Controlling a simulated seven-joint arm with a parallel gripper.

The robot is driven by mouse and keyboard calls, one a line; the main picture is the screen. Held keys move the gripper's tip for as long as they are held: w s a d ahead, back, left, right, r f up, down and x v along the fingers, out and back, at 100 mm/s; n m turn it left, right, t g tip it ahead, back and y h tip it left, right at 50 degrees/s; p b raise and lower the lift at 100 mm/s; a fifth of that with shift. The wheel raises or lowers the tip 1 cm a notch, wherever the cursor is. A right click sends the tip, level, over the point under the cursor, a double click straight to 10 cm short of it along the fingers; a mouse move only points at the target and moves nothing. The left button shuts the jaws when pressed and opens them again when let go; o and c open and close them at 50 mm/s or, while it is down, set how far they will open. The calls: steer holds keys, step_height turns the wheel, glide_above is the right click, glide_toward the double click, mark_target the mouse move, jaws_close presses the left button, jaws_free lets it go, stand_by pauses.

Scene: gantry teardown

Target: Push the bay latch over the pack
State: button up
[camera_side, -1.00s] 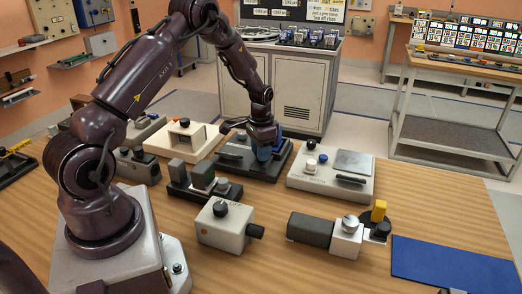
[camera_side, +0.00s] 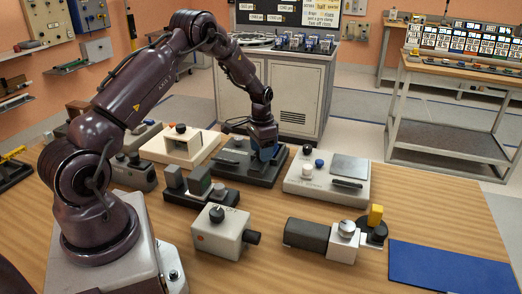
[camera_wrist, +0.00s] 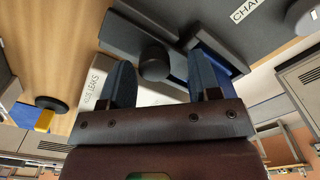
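The bay is a dark, flat fixture (camera_side: 232,171) in the middle of the bench. In the wrist view a dark bar with a round black knob (camera_wrist: 155,62), which looks like the bay latch, lies between my fingers. A blue piece, likely the pack (camera_wrist: 236,62), shows partly beside the bar, in a recess of the dark fixture. My gripper (camera_wrist: 163,80) has its two blue fingers apart, one on each side of the knob; whether either touches it I cannot tell. In the side view my gripper (camera_side: 264,156) is low over the fixture's right part and hides the pack and latch.
A light box with a grey plate (camera_side: 351,167) stands close to the right. A cream housing (camera_side: 180,148) is to the left, and a black holder with grey blocks (camera_side: 193,190) in front of it. A blue mat (camera_side: 445,266) lies at the right front.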

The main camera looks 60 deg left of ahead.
mark_target(256, 163)
step_height(256, 163, up, 13)
stand_by(0.7)
stand_by(0.3)
steer(key=s+d+r+t, duration=0.2)
steer(key=s+d+r, duration=0.5)
steer(key=s+d, duration=0.4)
steer(key=s+d+r+t, duration=0.3)
steer(key=s+d+r, duration=0.5)
steer(key=s+d, duration=0.3)
steer(key=d, duration=0.3)
steer(key=shift+d+t, duration=0.25)
steer(key=shift+t, duration=0.05)
steer(key=shift+o, duration=0.2)
steer(key=shift+s+r, duration=0.1)
stand_by(0.7)
